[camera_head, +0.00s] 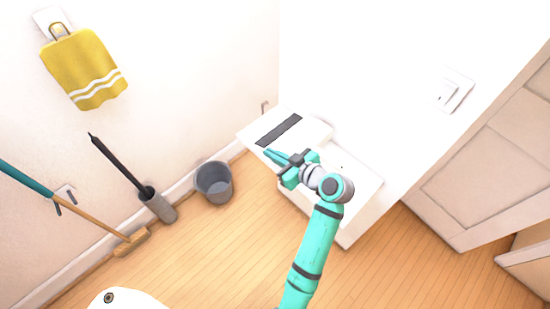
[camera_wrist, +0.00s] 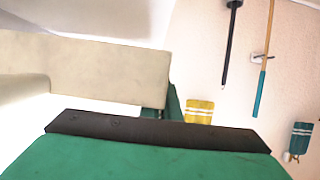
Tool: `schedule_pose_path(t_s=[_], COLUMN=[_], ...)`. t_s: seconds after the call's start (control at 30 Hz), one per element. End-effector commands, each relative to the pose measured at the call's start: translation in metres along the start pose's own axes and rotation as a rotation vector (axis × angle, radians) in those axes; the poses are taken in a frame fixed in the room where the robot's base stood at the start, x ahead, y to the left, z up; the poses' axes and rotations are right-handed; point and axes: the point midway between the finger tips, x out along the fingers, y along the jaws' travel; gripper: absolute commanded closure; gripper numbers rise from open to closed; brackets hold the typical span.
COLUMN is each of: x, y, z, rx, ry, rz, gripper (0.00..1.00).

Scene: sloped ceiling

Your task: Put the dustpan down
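My gripper (camera_head: 274,158) is teal and dark grey. In the head view it reaches to a flat white panel (camera_head: 252,134) with a dark strip (camera_head: 278,130), above or on the white ledge. In the wrist view a green and black part of my gripper fills the bottom. A pale block (camera_wrist: 90,72) lies just beyond it and partly covers a teal finger (camera_wrist: 174,101). I cannot make out a clear dustpan shape. I cannot tell whether the panel or the pale block is the dustpan, or whether the fingers close on it.
A grey bucket (camera_head: 214,182) stands on the wooden floor (camera_head: 210,255) by the wall. A grey holder with a black-handled tool (camera_head: 158,205) and a broom (camera_head: 100,225) are farther left. A yellow towel (camera_head: 84,70) hangs above. The floor in the middle is clear.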

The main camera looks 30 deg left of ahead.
Motion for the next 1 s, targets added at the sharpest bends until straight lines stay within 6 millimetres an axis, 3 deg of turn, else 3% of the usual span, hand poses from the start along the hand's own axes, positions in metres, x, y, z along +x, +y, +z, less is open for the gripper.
schedule_pose_path(t_s=[0.17, 0.4, 0.83, 0.9, 1.0], x=[0.004, 0.016, 0.018, 0.018, 0.018], y=[0.007, 0.013, 0.012, 0.012, 0.012], z=[0.007, 0.035, 0.040, 0.040, 0.040], rx=[0.001, 0.001, -0.001, 0.000, 0.000], ry=[0.000, -0.001, 0.000, 0.000, 0.000], rz=[0.000, 0.001, 0.001, 0.001, 0.001], gripper=[1.00, 1.00, 1.00, 0.81, 0.79])
